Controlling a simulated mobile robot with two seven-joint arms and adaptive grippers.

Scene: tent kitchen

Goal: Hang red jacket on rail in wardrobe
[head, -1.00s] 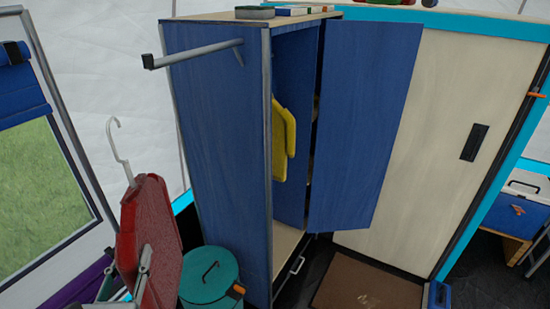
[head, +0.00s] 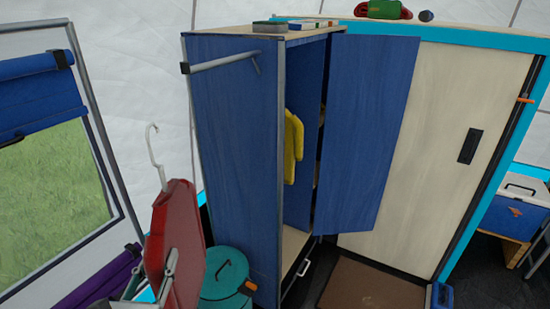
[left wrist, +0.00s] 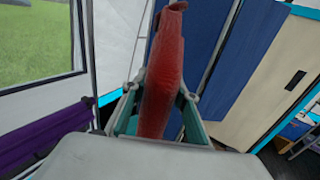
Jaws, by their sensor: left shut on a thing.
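The red jacket (head: 172,235) hangs on a white hanger (head: 156,160) whose hook points up, at the lower left of the head view. My left gripper (head: 170,268) is shut on the red jacket, which also fills the middle of the left wrist view (left wrist: 163,80) between the fingers (left wrist: 160,105). The blue wardrobe (head: 235,150) stands to the right of the jacket, its door (head: 368,130) swung open. A yellow garment (head: 293,145) hangs inside. The inner rail is hidden. A grey bar (head: 222,61) sticks out from the wardrobe's left side. My right gripper is out of view.
A teal lidded bin (head: 224,278) stands on the floor by the wardrobe's left side, close to the jacket. A window (head: 45,160) is at left. A brown mat (head: 360,284) lies before the pale sliding door (head: 450,130). Small items lie on the wardrobe top.

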